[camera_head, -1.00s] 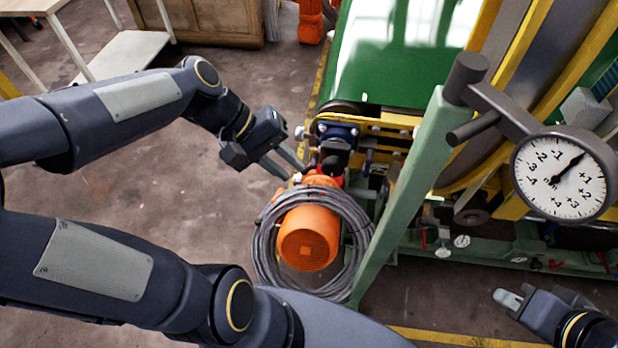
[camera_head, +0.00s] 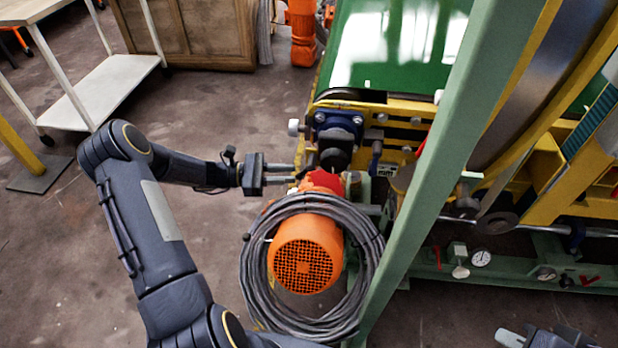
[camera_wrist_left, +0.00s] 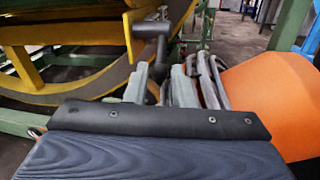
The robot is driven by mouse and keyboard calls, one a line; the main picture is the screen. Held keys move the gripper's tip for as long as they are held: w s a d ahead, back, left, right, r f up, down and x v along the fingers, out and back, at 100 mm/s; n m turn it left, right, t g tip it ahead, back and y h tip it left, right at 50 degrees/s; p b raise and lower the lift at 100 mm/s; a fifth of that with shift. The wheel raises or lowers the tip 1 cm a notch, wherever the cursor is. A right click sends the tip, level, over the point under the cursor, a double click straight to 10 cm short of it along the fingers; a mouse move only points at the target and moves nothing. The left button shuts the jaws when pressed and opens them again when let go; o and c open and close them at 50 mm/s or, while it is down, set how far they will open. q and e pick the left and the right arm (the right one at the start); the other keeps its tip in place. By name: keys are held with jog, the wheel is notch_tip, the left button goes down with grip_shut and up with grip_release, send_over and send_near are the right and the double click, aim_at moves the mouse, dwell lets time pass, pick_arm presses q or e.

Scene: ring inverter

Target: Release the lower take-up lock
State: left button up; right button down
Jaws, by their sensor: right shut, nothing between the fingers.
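My left gripper (camera_head: 292,175) points right at the conveyor's drive end, just above the orange motor (camera_head: 305,262). Its two fingers are apart, with a visible gap, and the tips reach close to a red part (camera_head: 322,181) and a dark round part (camera_head: 333,160). I cannot tell whether they touch. In the left wrist view the open fingers (camera_wrist_left: 160,88) show below a dark grey cylindrical handle (camera_wrist_left: 150,30) on a yellow plate. I cannot tell for sure which part is the lower take-up lock. My right gripper (camera_head: 515,338) is shut and empty at the bottom right, partly cut off.
A coil of grey cable (camera_head: 262,290) surrounds the motor. A green post (camera_head: 425,185) slants across the machine's front. The green belt (camera_head: 395,50) lies behind. A green lower rail with a small dial (camera_head: 480,258) is at right.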

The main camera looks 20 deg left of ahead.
aim_at(299, 174)
pick_arm(q)
jog(key=b+x, duration=0.1)
jog(key=x, duration=0.5)
jog(key=shift+d, duration=0.2)
grip_shut()
